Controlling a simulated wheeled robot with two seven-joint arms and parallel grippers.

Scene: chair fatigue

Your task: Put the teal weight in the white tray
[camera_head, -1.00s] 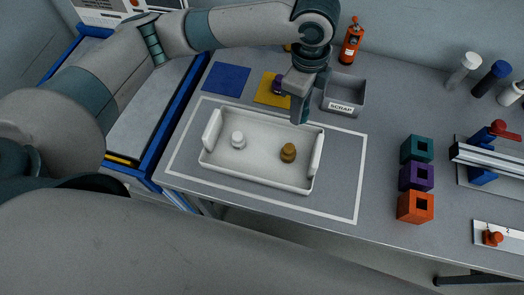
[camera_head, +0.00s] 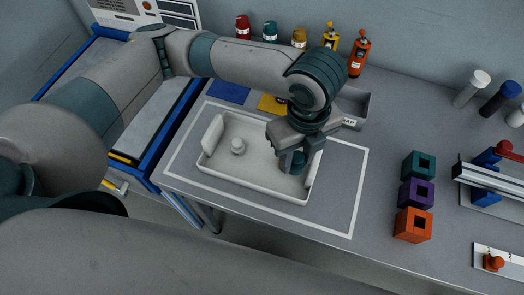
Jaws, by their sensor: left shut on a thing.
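The white tray (camera_head: 250,187) lies on the bench inside a white outline. My left gripper (camera_head: 290,164) points down into the right part of the tray, shut on the teal weight (camera_head: 298,166), which shows only partly between and behind the fingers. I cannot tell whether the weight touches the tray floor. The brass-coloured weight seen earlier in the tray's right part is hidden by the gripper. My right gripper is not in view.
A grey scrap bin (camera_head: 353,105) stands just behind the gripper. Blue (camera_head: 230,91) and yellow (camera_head: 269,104) mats lie behind the tray. Teal (camera_head: 418,166), purple (camera_head: 416,193) and orange (camera_head: 413,225) blocks stand to the right. Several bottles line the wall.

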